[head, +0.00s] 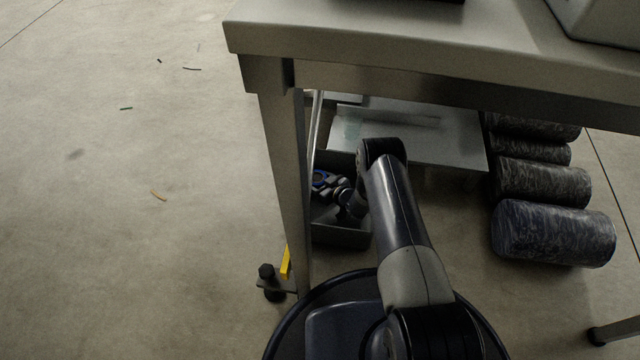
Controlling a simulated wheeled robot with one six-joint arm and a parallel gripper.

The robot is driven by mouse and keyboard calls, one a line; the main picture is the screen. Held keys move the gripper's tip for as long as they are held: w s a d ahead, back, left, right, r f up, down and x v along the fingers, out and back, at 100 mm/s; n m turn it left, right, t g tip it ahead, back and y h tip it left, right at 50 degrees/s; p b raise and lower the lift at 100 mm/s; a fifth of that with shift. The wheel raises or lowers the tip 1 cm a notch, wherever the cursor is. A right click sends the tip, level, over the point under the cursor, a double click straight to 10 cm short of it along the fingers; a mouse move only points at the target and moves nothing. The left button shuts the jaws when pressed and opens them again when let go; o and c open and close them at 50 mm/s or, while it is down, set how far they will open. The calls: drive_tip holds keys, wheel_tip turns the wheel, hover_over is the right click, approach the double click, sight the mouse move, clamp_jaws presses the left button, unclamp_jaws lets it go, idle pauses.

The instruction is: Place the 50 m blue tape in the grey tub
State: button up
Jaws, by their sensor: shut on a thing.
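The blue tape (318,177) shows as a small dark blue roll at my gripper's tip, partly hidden by the fingers. My gripper (326,183) is shut on it. The grey tub (340,236) is a dark open box on the floor under the table. My gripper and the tape appear over or inside the tub's opening. I cannot tell whether the tape touches the tub's bottom. My arm hides the tub's right part.
The metal table (420,62) stands above my arm, with its front leg (280,180) just left of the tub. A pale metal sheet (430,145) lies behind the tub. Several dark mottled rolls (552,234) lie to the right. The floor (120,220) at left is mostly clear.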

drive_tip(key=shift+f, duration=0.2)
drive_tip(key=shift+f, duration=0.25)
drive_tip(key=o, duration=1.1)
drive_tip(key=shift+r, duration=0.5)
drive_tip(key=p+v, duration=0.3)
drive_tip(key=v, duration=0.4)
drive_tip(key=shift+s+d+r+p, duration=0.15)
drive_tip(key=shift+d+r+p, duration=0.05)
drive_tip(key=shift+p, duration=0.1)
